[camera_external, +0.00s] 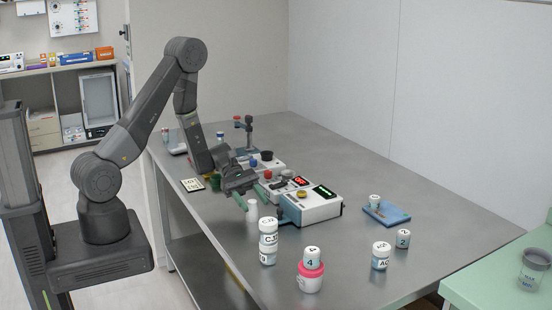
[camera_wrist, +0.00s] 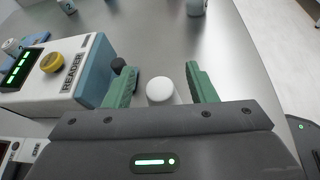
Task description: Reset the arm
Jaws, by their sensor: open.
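My gripper (camera_external: 251,196) is over the metal table (camera_external: 345,170), left of the reader box, with its green fingers spread apart. In the wrist view my gripper (camera_wrist: 162,82) shows the same open fingers. A small white-topped container (camera_wrist: 160,91) stands in the gap between them, with clear space on both sides. It also shows in the external view (camera_external: 252,206). My arm is bent, reaching up from its base and down to the table. I cannot tell how high the fingertips are above the tabletop.
The white and blue reader box (camera_external: 313,209) has a yellow knob (camera_wrist: 51,62) and a lit green display. A stacked pair of white jars (camera_external: 268,240), a pink-ringed jar (camera_external: 310,283), two more jars and a blue tray (camera_external: 386,214) stand nearby. The table's far right is bare.

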